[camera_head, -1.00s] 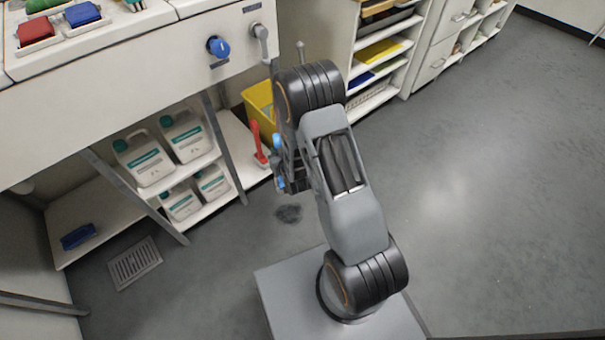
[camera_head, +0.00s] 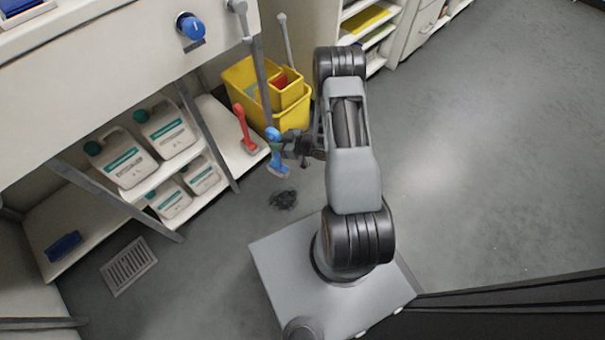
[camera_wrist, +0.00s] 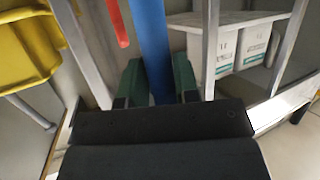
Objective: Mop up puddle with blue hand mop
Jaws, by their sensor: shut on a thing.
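The blue hand mop (camera_head: 274,146) is upright in the head view, with a blue handle and a pale head at its lower end. My gripper (camera_head: 288,147) is shut on its handle and holds it beside the shelf. In the wrist view the blue handle (camera_wrist: 150,45) stands between the green-tipped fingers of my gripper (camera_wrist: 157,82); the mop's head is hidden there. The puddle (camera_head: 283,199) is a small dark patch on the grey floor, a little below and right of the mop in the head view. The mop appears above the floor, apart from the puddle.
A red hand mop (camera_head: 243,130) stands on the low shelf's right end, left of the blue one. A yellow mop bucket (camera_head: 292,119) stands behind. White jugs (camera_head: 124,160) fill the shelves. A floor drain (camera_head: 128,266) lies at lower left. Open floor (camera_head: 470,170) spreads right.

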